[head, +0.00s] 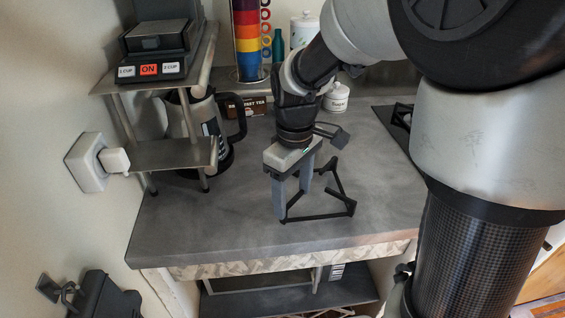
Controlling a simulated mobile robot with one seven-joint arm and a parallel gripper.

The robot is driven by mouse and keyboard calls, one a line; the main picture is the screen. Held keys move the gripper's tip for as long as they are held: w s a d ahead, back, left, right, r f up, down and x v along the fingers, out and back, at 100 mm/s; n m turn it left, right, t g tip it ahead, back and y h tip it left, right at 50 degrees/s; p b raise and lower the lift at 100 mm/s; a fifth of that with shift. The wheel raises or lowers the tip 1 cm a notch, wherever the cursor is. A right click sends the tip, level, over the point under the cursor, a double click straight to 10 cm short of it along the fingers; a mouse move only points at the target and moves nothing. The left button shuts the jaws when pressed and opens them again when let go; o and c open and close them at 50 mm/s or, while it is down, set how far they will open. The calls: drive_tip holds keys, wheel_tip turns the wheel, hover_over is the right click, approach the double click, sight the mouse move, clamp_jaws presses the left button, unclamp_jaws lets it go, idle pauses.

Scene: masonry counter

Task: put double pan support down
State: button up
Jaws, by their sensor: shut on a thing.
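The double pan support (321,216) is a black frame of thin bars over the grey counter (205,232), near its front edge. Its bars run from between my gripper's fingers out to the right. My gripper (293,205) points down and is shut on the left part of the frame. The frame is at or just above the counter top; I cannot tell whether it touches.
A coffee maker with a jug (217,128) stands by a metal shelf (165,153) at the left. Stacked coloured cups (248,45), a tea box (246,106) and a white jar (337,98) are at the back. A black hob (396,117) lies at the right. Counter left of my gripper is clear.

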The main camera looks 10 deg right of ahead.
drive_tip(key=shift+f, duration=0.3)
drive_tip(key=shift+f, duration=0.1)
drive_tip(key=o, duration=1.4)
wheel_tip(320, 180, up, 12)
drive_tip(key=p, duration=0.3)
drive_tip(key=s+d+r+m+t, duration=0.1)
drive_tip(key=s+m+t, duration=0.1)
drive_tip(key=s+m, duration=0.1)
drive_tip(key=s+d+r+m+t, duration=0.1)
drive_tip(key=s+d+m, duration=0.1)
drive_tip(key=s, duration=0.3)
drive_tip(key=s+d+r+m+t, duration=0.1)
drive_tip(key=s+d+m+t, duration=0.1)
drive_tip(key=s+m, duration=0.2)
drive_tip(key=shift+s+d+r+t, duration=0.2)
drive_tip(key=shift+s+r+t, duration=0.1)
drive_tip(key=shift+s, duration=0.2)
